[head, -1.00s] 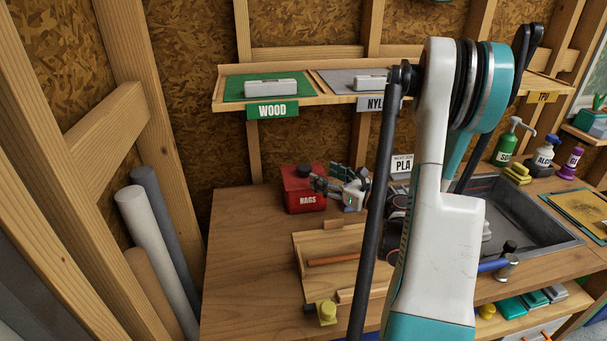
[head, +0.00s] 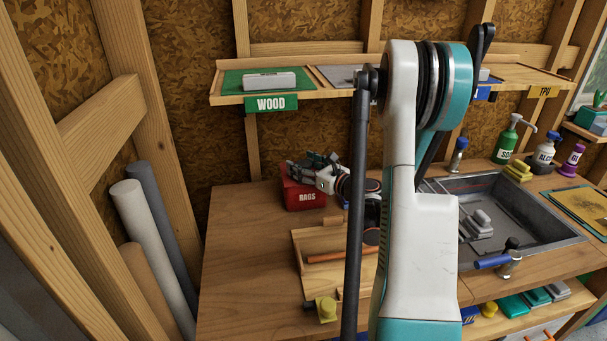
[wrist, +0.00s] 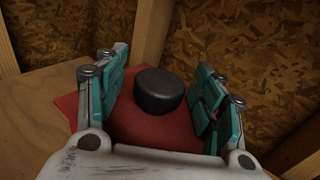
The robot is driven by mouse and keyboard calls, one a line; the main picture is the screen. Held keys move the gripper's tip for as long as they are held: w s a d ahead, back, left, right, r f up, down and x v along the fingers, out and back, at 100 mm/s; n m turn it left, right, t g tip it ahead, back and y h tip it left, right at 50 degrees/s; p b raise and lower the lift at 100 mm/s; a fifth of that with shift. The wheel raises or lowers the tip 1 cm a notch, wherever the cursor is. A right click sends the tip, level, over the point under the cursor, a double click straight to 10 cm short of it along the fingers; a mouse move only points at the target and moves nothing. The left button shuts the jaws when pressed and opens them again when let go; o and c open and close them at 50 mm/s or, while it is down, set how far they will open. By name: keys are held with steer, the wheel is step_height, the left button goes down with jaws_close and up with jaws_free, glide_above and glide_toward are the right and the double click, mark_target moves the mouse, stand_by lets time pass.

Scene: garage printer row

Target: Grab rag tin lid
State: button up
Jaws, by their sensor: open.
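The red rag tin (head: 304,196), labelled RAGS, stands at the back left of the workbench in the head view. Its red lid (wrist: 152,128) with a round black knob (wrist: 159,90) shows in the wrist view. My gripper (head: 310,163) is over the tin in the head view and hides its top and knob there. In the wrist view my gripper (wrist: 160,92) is open, with one teal-padded finger on each side of the knob. A gap shows between the knob and each finger. The lid appears to sit on the tin.
The wooden workbench (head: 240,260) is clear left of the tin. A wooden tray (head: 312,240) lies in front of it. A shelf with a green WOOD mat (head: 238,83) hangs above. A sink (head: 545,222) is at the right. Studs and panelled wall stand close behind.

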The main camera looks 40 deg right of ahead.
steer(key=c, duration=1.1)
steer(key=shift+c, duration=0.2)
